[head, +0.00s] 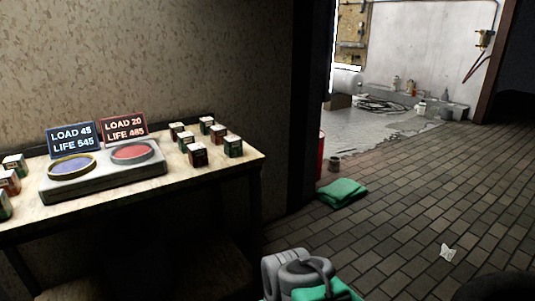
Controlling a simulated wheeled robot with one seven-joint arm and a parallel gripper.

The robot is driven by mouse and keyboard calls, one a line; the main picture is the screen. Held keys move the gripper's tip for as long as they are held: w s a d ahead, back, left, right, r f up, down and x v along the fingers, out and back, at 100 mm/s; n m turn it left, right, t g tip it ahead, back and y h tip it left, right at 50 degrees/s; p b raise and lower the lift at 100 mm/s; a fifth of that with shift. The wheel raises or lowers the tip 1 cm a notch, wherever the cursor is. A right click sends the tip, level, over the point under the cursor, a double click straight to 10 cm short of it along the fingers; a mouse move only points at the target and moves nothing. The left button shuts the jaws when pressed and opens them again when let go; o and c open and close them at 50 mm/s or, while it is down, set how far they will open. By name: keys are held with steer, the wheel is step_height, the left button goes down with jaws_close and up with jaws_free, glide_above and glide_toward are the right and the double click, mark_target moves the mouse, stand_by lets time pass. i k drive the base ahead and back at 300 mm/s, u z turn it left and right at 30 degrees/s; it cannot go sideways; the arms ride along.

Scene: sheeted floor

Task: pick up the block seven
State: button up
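Several small dark red and dark green blocks with pale tops stand on the wooden table (215,177) in the head view. Others are at the left edge, including a green-sided block (14,165) and a red block (9,182). Their markings are too small to read, so I cannot tell which is block seven.
The grey device (105,183) has a blue pad (72,166) and a red pad (132,152). Behind it stand a blue sign (74,137) and a red sign (123,128). A green cloth (343,192) and white scrap (447,252) lie on the floor. Open tiled floor (400,205) extends right.

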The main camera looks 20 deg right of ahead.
mark_target(232, 144)
steer(key=z, duration=0.1)
steer(key=k, duration=0.25)
steer(key=u, duration=0.65)
steer(key=i, duration=1.25)
steer(key=z, duration=0.65)
steer(key=i, duration=0.35)
steer(key=z, duration=0.4)
steer(key=k, duration=0.5)
steer(key=z, duration=1)
steer(key=i, duration=0.7)
steer(key=u, duration=2.7)
